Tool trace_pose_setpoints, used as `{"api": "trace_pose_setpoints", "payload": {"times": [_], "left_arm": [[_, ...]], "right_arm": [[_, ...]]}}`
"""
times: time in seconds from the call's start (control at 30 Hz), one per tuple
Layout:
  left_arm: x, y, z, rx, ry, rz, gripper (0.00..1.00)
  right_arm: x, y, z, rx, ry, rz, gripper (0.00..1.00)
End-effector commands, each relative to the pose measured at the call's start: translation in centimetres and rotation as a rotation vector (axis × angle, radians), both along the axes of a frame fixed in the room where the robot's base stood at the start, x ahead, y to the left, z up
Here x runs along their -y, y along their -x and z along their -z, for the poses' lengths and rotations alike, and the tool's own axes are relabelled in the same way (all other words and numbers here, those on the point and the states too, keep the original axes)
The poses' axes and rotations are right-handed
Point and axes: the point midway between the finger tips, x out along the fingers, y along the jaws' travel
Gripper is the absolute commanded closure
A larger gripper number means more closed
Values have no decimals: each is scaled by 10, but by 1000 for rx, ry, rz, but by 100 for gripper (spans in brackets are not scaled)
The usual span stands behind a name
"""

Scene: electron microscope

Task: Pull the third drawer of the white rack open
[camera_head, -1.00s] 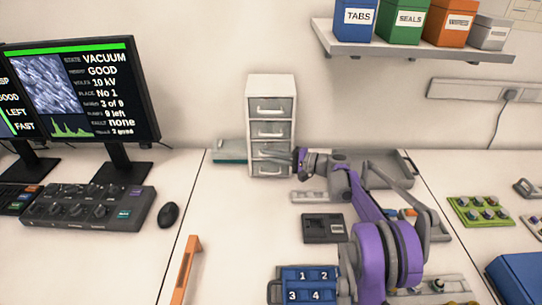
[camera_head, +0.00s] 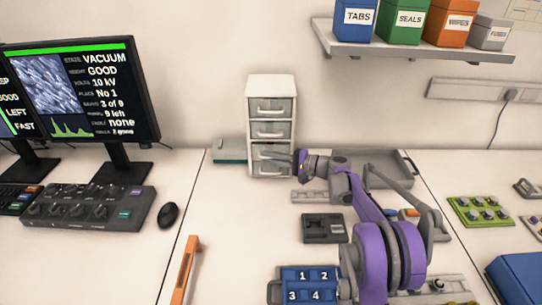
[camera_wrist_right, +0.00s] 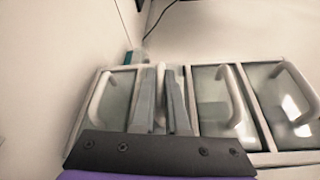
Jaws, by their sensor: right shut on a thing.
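The white rack (camera_head: 271,82) stands at the back of the table with several grey-fronted drawers stacked one above another. My right gripper (camera_head: 274,155) reaches from the right to the third drawer from the top (camera_head: 259,148). In the right wrist view the rack appears turned sideways. There the two fingers of my right gripper (camera_wrist_right: 162,105) are closed around a drawer handle (camera_wrist_right: 160,78), the second from the left. The gripper partly hides this drawer, and I cannot tell whether it stands out from the rack. The other drawers look shut. My left gripper is not in view.
A teal-grey box (camera_head: 230,150) lies just left of the rack. A grey tray (camera_head: 405,165) is to the right, behind my right arm. A dark small box (camera_head: 324,228) and a blue numbered block (camera_head: 310,276) stand nearer.

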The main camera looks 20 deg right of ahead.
Motion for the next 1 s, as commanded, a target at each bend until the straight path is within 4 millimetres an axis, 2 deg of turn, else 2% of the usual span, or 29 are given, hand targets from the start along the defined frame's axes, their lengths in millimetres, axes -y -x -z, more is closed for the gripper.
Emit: {"api": "trace_pose_setpoints", "payload": {"times": [0.2,0.4,0.53,0.8,0.83,1.0], "left_arm": [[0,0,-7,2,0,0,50],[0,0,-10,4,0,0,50],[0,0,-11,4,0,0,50],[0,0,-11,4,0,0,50],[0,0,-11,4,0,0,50],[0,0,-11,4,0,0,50]], "right_arm": [[-25,53,-1,-1,4,0,100],[-43,90,0,0,3,0,100],[-47,98,0,-1,2,0,100],[-47,98,1,-1,2,0,100],[-47,98,1,-1,2,0,86],[-47,98,1,-1,2,0,58]]}}
